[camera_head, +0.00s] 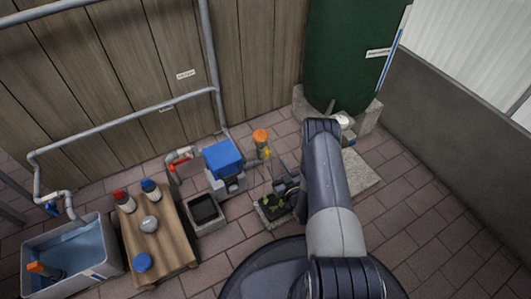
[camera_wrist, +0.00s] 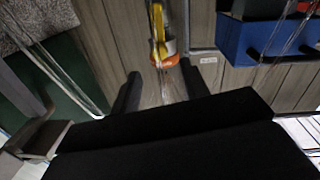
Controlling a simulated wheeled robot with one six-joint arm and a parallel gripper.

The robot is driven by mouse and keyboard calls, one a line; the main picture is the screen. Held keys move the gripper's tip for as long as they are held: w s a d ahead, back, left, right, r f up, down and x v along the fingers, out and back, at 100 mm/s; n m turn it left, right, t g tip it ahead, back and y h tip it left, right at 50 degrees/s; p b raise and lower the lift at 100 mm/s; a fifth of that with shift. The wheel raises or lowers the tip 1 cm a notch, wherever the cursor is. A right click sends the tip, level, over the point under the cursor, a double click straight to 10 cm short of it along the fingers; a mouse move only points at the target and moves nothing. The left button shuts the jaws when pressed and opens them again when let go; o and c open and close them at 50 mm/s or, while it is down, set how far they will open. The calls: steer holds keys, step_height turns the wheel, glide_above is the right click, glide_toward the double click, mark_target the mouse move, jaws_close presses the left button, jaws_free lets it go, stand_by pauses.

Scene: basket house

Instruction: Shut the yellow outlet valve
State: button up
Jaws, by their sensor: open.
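The yellow outlet valve (camera_head: 267,153) is a small yellow handle just below an orange cap, right of the blue-lidded box in the head view. In the wrist view the yellow handle (camera_wrist: 157,30) is a long strip at the top centre, with an orange round part below it. My gripper (camera_head: 277,172) is just below the valve in the head view, partly hidden by my arm. In the wrist view my gripper (camera_wrist: 160,86) has its two dark fingers apart and nothing between them. The handle appears beyond the fingertips; I cannot tell the exact gap.
The blue-lidded box (camera_head: 223,158) stands left of the valve. A red-handled tap (camera_head: 180,160) is further left. A green tank (camera_head: 350,60) stands behind right, and a wooden bench (camera_head: 172,250) with bottles stands left.

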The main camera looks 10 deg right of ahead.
mark_target(270, 154)
steer(key=b+x, duration=0.2)
steer(key=x, duration=0.6)
steer(key=shift+w+b, duration=0.15)
steer(key=shift+b, duration=0.15)
jaws_close()
